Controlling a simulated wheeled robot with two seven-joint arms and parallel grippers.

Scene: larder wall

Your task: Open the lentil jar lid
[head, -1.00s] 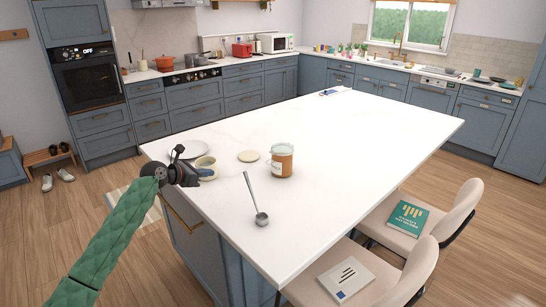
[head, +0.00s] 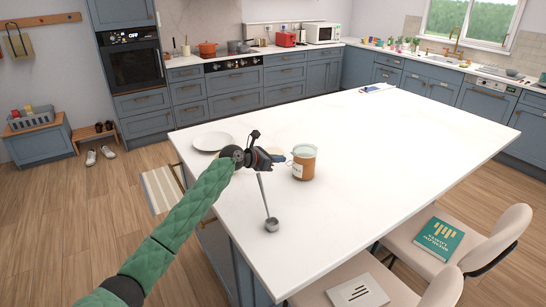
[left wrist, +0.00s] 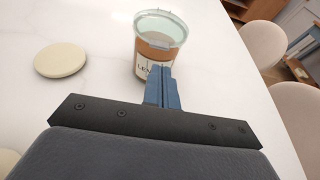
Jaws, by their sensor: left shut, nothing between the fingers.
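The lentil jar (head: 304,164) stands upright on the white island top, with orange-brown contents and a pale label. My left gripper (head: 282,159) is just left of the jar in the head view. Its blue fingers (left wrist: 162,88) are together and empty, pointing at the jar and covering part of its label. I cannot tell whether they touch it. My right gripper is not in view.
A cream disc (left wrist: 61,60) lies on the worktop (head: 390,140) left of the jar. A ladle (head: 270,223) lies nearer the front edge, and a white plate (head: 212,141) is at the left. Two chairs stand along the right side. The worktop right of the jar is clear.

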